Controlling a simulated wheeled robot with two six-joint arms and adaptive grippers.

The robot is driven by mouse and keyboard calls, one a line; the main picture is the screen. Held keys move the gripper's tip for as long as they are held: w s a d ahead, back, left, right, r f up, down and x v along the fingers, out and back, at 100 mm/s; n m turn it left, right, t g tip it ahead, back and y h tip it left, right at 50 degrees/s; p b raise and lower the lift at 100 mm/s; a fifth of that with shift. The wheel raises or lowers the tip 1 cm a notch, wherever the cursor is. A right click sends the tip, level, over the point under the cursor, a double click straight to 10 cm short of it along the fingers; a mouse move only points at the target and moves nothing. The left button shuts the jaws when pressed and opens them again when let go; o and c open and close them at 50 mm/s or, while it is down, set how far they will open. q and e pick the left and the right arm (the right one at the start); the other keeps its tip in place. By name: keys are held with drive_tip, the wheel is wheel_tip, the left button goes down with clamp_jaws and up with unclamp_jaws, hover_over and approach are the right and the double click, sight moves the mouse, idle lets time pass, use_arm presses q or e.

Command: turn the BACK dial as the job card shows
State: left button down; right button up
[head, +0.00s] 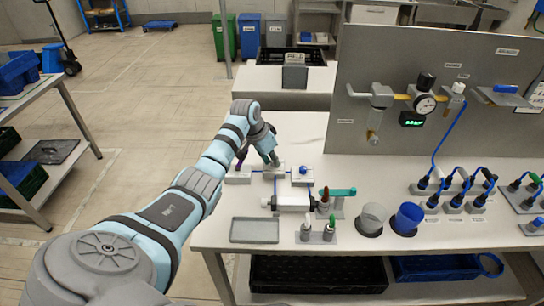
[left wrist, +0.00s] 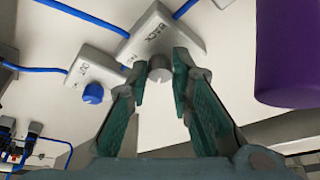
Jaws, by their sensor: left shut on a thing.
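The BACK dial (left wrist: 160,68) is a grey knob on a white box (left wrist: 166,28) lettered BACK in the left wrist view. My left gripper (left wrist: 160,72) has its green-padded fingers on either side of the knob and is shut on it. In the head view my left gripper (head: 272,160) reaches down to the table and mostly hides the dial. A second white box (left wrist: 72,68) with a blue dial (left wrist: 93,93) sits beside it; it also shows in the head view (head: 302,180). My right gripper is not in view. I cannot make out a readable job card.
A purple thing (left wrist: 285,55) stands close to the gripper's right in the wrist view. In the head view a white cylinder (head: 293,198), a grey tray (head: 254,230) and two cups (head: 373,217) stand nearer. A grey panel (head: 395,55) with a gauge rises behind.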

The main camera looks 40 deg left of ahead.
use_arm(q)
drive_tip(key=n+p, duration=0.1)
drive_tip(key=p, duration=0.1)
drive_tip(key=n+y+p, duration=0.1)
drive_tip(key=n+p, duration=0.1)
drive_tip(key=p, duration=0.1)
drive_tip(key=n+y+p, duration=0.1)
drive_tip(key=n+p, duration=0.1)
drive_tip(key=p, duration=0.1)
drive_tip(key=shift+d+r, duration=0.3)
drive_tip(key=shift+n+p, duration=0.4)
drive_tip(key=shift+n, duration=0.2)
drive_tip(key=n, duration=0.1)
drive_tip(key=n+g+y+p, duration=0.1)
drive_tip(key=shift+w+d+f+n, duration=0.1)
drive_tip(key=shift+f+n, duration=0.1)
drive_tip(key=shift+n, duration=0.1)
drive_tip(key=shift+n+y, duration=0.6)
drive_tip(key=shift+n, duration=0.7)
drive_tip(key=c, duration=1.4)
unclamp_jaws()
drive_tip(key=shift+w+f, duration=0.1)
